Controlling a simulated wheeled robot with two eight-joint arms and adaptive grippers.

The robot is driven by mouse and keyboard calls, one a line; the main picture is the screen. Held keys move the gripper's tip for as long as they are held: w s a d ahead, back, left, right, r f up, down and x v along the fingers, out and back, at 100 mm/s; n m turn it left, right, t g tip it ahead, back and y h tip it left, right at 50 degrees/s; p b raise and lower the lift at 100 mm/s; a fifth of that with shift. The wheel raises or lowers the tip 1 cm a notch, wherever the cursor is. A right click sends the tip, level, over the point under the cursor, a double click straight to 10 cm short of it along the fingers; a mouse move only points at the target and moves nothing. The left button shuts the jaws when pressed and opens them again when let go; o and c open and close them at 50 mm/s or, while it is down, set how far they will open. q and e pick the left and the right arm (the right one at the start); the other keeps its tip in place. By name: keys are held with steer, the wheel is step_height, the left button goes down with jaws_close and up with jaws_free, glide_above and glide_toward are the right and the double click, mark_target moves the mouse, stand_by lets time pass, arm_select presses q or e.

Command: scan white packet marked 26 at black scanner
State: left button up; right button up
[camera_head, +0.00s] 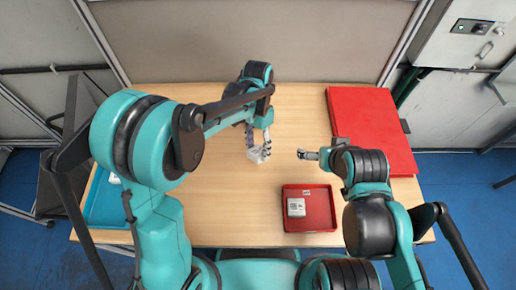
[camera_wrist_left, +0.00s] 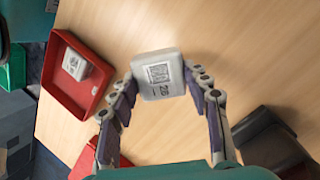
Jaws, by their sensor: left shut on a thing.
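My left gripper (camera_head: 258,143) is shut on a white packet (camera_head: 259,155) above the middle of the table. In the left wrist view the packet (camera_wrist_left: 158,75) sits between the fingertips (camera_wrist_left: 160,84), its label with a square code and a number that looks like 26 facing the camera. A dark block (camera_wrist_left: 268,140) at the lower right of that view may be the black scanner; I cannot make it out in the head view, where my left arm covers part of the table. My right gripper (camera_head: 306,154) points left, apart from the packet; its opening is unclear.
A red tray (camera_head: 312,226) with another white packet (camera_head: 296,207) stands at the table's front. A flat red board (camera_head: 370,125) lies at the right. A blue tray (camera_head: 105,210) is at the left, partly behind my arm. The table (camera_head: 300,105) is bare at the back middle.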

mark_target(258, 144)
arm_select(q)
steer(key=shift+w+f+b, duration=1.15)
steer(key=shift+w+f, duration=1.05)
steer(key=s+r+p, duration=0.7)
steer(key=s+r, duration=0.3)
steer(key=s, duration=0.3)
steer(key=shift+s, duration=0.1)
